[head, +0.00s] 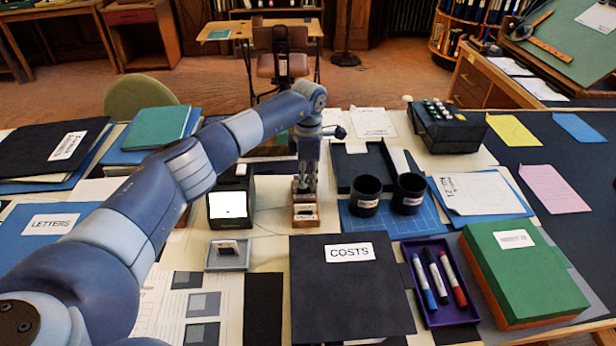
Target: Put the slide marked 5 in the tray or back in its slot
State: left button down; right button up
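My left gripper (306,186) reaches down from above onto a narrow wooden slotted rack (305,212) with a small white label. Its fingertips are at the rack's far part; whether they are open or closed on a slide cannot be made out. A small pale tray (212,266) lies to the left and nearer, with a dark slide (228,248) in it. No number is readable on that slide, and I cannot make out a slide marked 5. My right gripper is not in view.
A black viewer with a lit white screen (231,205) stands left of the rack. Two black cups (366,193) stand to the right on a blue mat. A black COSTS folder (350,295) lies in front; a purple marker tray (435,317) is beside it.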

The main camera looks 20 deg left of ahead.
pick_arm(q)
jog(key=c, duration=1.7)
grip_release()
jog(key=shift+r, duration=0.1)
notch_tip(320, 180, up, 12)
jog(key=shift+f, duration=0.1)
